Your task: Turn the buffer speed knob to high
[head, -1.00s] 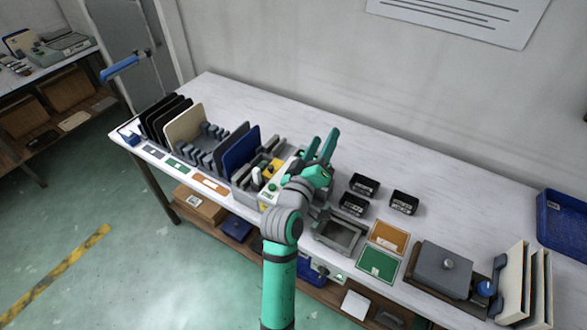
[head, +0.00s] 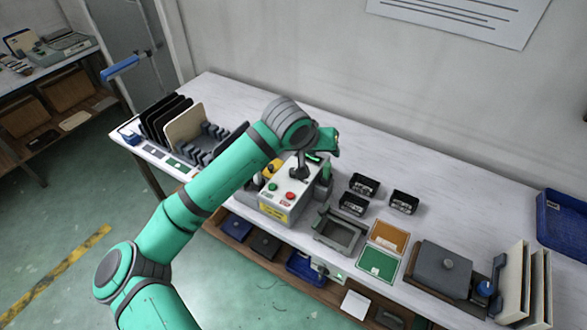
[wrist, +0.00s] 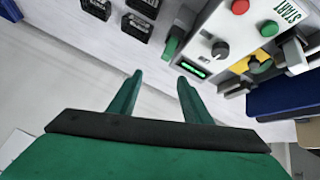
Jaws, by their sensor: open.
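The control box (head: 280,205) stands in the middle of the bench. In the wrist view, its light top panel (wrist: 212,25) holds a dark round knob (wrist: 220,48) with a pale mark, beside a lit green strip (wrist: 194,70). The knob's label and setting are too small to read. A red button (wrist: 240,6) and a green button (wrist: 268,28) are on the same panel. My gripper (wrist: 160,78) is open and empty, apart from the knob, which lies ahead and right of the fingertips. In the head view, my wrist is above the box's back and hides part of its top.
A green-topped post (wrist: 172,44) rises beside the box, close ahead of my fingers. Small black bins (head: 404,202) and a grey tray (head: 338,236) lie right of the box. A slotted rack with upright panels (head: 184,130) stands left. The bench behind the bins is clear.

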